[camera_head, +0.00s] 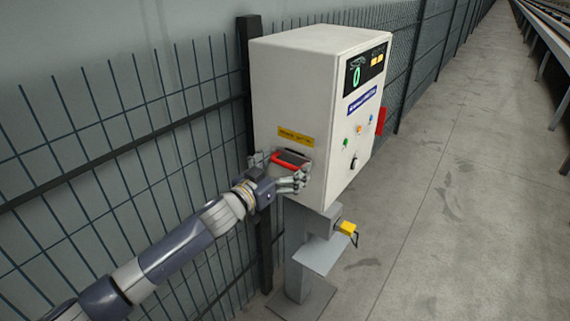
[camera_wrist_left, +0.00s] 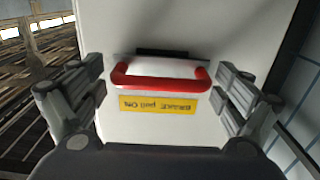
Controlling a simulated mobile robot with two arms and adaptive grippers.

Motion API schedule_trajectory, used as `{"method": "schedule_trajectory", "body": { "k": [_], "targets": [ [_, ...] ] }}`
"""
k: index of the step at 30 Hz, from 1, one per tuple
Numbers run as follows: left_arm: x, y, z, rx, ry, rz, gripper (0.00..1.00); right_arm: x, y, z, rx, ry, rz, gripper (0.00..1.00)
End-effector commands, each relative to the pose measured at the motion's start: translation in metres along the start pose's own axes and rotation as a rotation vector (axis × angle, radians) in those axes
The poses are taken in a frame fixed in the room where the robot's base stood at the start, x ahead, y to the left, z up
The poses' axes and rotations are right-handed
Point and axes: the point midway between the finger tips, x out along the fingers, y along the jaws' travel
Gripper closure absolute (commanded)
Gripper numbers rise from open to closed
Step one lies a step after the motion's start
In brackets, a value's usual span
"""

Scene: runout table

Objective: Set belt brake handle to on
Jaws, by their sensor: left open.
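The belt brake handle (camera_head: 284,165) is a red U-shaped bar on the side of a white control cabinet (camera_head: 296,85). In the left wrist view the red handle (camera_wrist_left: 160,82) lies across the middle, above a yellow label (camera_wrist_left: 165,105) that reads "BRAKE pull ON" upside down. My left gripper (camera_head: 280,170) is at the handle in the head view, partly covering it. Its fingers (camera_wrist_left: 160,95) are open, one on each side of the handle, with visible gaps to its ends. My right gripper is not in view.
The cabinet stands on a grey post with a yellow part (camera_head: 347,228) below it. A dark wire fence (camera_head: 120,150) runs behind and to the left. The concrete floor (camera_head: 440,210) to the right is clear, with a conveyor (camera_head: 550,40) beyond.

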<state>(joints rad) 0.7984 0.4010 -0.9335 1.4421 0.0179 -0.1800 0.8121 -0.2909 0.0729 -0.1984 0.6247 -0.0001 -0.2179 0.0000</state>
Motion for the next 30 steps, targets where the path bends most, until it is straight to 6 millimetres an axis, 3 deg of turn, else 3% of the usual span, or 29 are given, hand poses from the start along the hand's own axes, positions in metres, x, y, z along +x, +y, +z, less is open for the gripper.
{"method": "schedule_trajectory", "body": {
  "k": [6, 14, 19, 30],
  "targets": [
    [0.0, 0.0, 0.0, 0.0, 0.0, 0.0, 0.07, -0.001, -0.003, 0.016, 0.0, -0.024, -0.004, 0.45],
    [0.0, 0.0, 0.0, 0.0, 0.0, 0.0, 0.6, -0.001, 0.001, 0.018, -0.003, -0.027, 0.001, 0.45],
    [-0.007, 0.0, -0.001, -0.003, -0.001, 0.0, 0.61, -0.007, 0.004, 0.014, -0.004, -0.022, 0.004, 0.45],
    [-0.051, 0.001, -0.001, -0.005, -0.001, 0.002, 0.61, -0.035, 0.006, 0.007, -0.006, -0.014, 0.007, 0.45]
  ]
}}
